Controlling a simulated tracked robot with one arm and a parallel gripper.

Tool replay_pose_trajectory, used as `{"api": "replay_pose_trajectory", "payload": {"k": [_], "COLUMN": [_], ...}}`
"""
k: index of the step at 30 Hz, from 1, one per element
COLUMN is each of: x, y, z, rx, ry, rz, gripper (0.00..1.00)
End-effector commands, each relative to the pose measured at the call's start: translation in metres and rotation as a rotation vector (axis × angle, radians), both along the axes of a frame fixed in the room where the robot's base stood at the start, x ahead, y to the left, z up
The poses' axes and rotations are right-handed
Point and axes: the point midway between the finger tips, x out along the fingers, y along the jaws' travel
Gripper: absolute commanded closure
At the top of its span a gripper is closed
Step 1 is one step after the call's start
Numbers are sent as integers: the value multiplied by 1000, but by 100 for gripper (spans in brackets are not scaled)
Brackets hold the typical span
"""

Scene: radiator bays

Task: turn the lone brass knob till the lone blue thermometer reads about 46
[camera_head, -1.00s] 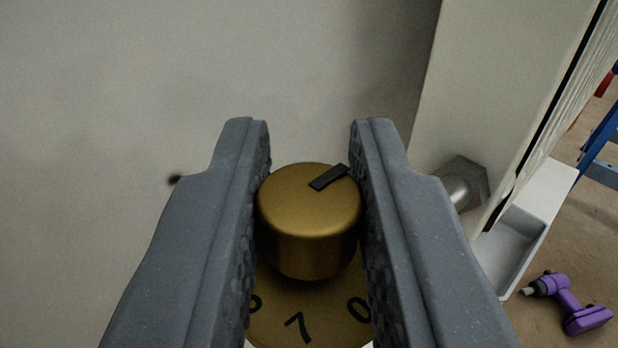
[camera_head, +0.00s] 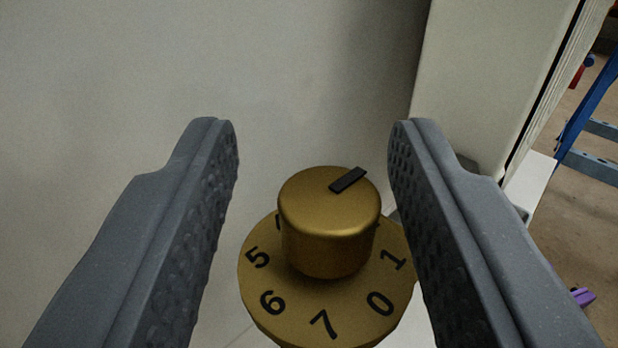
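The brass knob (camera_head: 328,232) stands upright in the middle of the view, with a black pointer mark on its top that points to the far right. Under it is a brass dial plate (camera_head: 345,325) with black digits; 5, 6, 7, 0 and 1 can be read, and the far digits are hidden behind the knob. My gripper (camera_head: 313,135) is open, with one finger on each side of the knob and a gap on both sides. The right finger is nearer the knob than the left. No blue thermometer shows in this view.
A pale wall (camera_head: 120,90) fills the left and back. A cream radiator panel (camera_head: 480,80) stands close behind the right finger. At the far right are a blue frame (camera_head: 590,115) and part of a purple tool (camera_head: 582,297) on the brown floor.

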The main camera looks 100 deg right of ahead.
Motion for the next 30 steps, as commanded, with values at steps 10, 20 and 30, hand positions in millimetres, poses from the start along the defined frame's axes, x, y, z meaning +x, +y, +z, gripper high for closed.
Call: {"api": "replay_pose_trajectory", "payload": {"k": [10,20,30], "x": [0,8,16], "y": [8,69,125], "z": [-1,-2,-2], "rx": [1,-2,-1], "ry": [2,3,1], "rz": [-4,-2,-1], "gripper": [60,60,60]}}
